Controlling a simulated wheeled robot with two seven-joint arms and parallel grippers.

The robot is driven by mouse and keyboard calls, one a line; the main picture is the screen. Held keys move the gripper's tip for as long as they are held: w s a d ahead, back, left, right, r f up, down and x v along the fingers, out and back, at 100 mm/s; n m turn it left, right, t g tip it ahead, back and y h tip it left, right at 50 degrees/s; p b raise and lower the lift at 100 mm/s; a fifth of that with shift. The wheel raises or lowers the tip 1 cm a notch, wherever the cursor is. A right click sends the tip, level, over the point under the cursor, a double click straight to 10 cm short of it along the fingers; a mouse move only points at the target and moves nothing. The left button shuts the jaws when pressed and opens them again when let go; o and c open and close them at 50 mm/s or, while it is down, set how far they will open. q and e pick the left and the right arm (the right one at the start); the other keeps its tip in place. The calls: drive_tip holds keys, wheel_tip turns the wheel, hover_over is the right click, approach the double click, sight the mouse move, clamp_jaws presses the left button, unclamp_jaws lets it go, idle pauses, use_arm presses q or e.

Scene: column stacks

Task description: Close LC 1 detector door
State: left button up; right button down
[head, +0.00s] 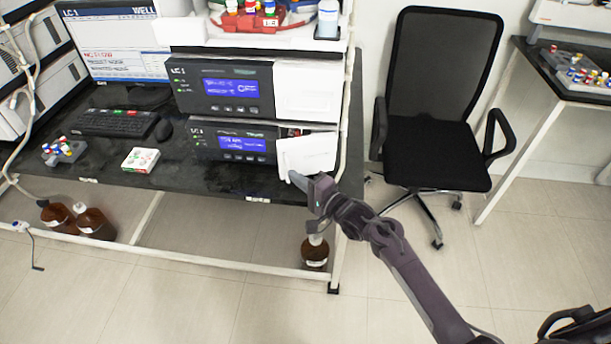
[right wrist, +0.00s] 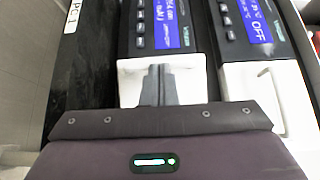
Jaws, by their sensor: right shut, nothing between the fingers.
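The lower LC 1 module (head: 235,142) has a white door (head: 308,152) at its right end. This door stands slightly ajar, with a dark gap showing along its top. The upper module (head: 220,85) has a similar white door (head: 305,91), which looks closed. My left gripper is not in view.
The black bench (head: 215,181) carries a keyboard (head: 115,123), a mouse (head: 163,129), a small white box (head: 141,160) and a vial rack (head: 64,152). A brown bottle (head: 315,253) stands below the bench's right end. A black chair (head: 437,140) stands to the right.

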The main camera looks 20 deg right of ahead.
drive_tip(key=w+m+t+h, duration=0.1)
drive_tip(key=w+h, duration=0.1)
drive_tip(key=w+a+m+t+h, duration=0.1)
drive_tip(key=w+h, duration=0.1)
drive_tip(key=shift+w+a+m, duration=0.2)
drive_tip(key=shift+w+m, duration=0.2)
drive_tip(key=shift+r, duration=0.1)
idle(0.3)
